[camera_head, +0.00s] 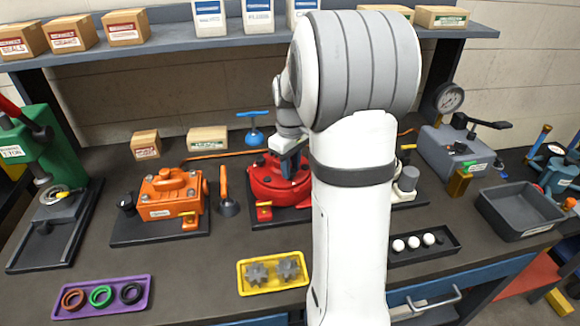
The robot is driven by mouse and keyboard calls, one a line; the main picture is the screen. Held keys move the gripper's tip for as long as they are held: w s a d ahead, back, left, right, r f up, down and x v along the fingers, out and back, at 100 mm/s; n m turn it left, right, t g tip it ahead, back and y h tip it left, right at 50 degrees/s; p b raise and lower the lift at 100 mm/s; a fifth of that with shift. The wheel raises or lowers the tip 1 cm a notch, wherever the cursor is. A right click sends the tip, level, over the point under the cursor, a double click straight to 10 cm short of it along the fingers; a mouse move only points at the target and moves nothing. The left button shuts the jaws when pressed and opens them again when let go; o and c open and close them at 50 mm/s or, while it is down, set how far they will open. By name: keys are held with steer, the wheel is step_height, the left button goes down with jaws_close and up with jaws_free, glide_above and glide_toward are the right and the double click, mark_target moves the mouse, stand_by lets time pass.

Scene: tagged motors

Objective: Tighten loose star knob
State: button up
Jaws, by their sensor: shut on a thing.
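My gripper (291,172) points down onto the top of the red round housing (266,183), left of my white forearm. Its jaws are shut on a small part there, by its place the star knob. The knob's shape is hidden by the jaws, and I cannot tell how far it is turned. The red housing stands on a dark base plate, and its right side is hidden behind my arm. A small red and yellow part (264,211) sits at its front left.
An orange motor unit (172,201) and an upright orange-handled tool (226,194) stand to the left. A blue T-handle valve (254,130) is behind. A yellow tray (273,288) with grey gears lies in front. A grey bin (521,222) is at right.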

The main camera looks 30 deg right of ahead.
steer(key=m, duration=0.7)
steer(key=shift+w+r+b, duration=0.2)
steer(key=shift+r+b, duration=0.05)
steer(key=shift+b, duration=0.05)
steer(key=m, duration=0.6)
steer(key=shift+m, duration=0.4)
steer(key=m, duration=0.6)
steer(key=shift+b, duration=0.35)
steer(key=m, duration=0.5)
steer(key=shift+m, duration=0.5)
steer(key=o, duration=0.6)
steer(key=shift+c, duration=0.2)
steer(key=shift+o, duration=0.7)
steer(key=shift+f, duration=0.1)
steer(key=shift+s, duration=0.1)
